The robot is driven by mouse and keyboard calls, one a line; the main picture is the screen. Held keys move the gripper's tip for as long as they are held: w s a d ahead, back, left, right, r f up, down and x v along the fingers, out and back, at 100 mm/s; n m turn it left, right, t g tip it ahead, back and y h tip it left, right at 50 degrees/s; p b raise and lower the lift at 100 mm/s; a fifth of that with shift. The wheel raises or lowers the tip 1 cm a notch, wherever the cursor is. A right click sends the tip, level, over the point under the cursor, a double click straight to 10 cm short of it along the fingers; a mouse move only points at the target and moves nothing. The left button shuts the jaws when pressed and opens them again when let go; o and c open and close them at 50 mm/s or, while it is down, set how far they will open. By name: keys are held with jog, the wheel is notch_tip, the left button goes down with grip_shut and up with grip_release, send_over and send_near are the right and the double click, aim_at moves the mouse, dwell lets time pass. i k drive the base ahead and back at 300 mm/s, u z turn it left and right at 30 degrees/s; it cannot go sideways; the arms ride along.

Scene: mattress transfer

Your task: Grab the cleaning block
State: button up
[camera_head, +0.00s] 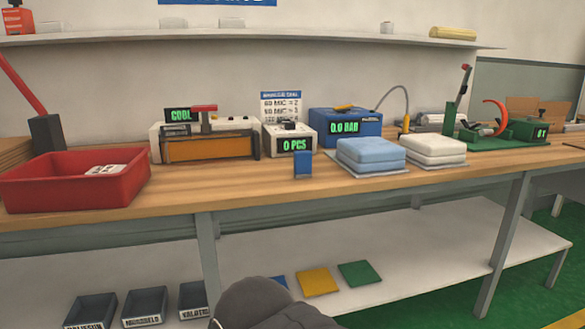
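A small dark blue block (303,164) stands upright near the front edge of the wooden workbench (240,188), in front of a white device reading "0 PCS" (291,137). It is the most likely cleaning block, but no label shows on it. Nothing touches it from my side. A dark grey rounded part of my own arm shows at the bottom centre, below the bench top. My gripper's fingers are not in view.
A red tray (127,188) holds a labelled card at left. A light blue pad stack (370,157) and a white one (432,150) sit right of the block. Machines line the back. The lower shelf (430,245) holds dark bins (145,306) and coloured squares.

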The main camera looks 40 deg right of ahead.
aim_at(302, 160)
jog(key=u, duration=0.8)
jog(key=i, duration=0.75)
jog(key=z, duration=2.55)
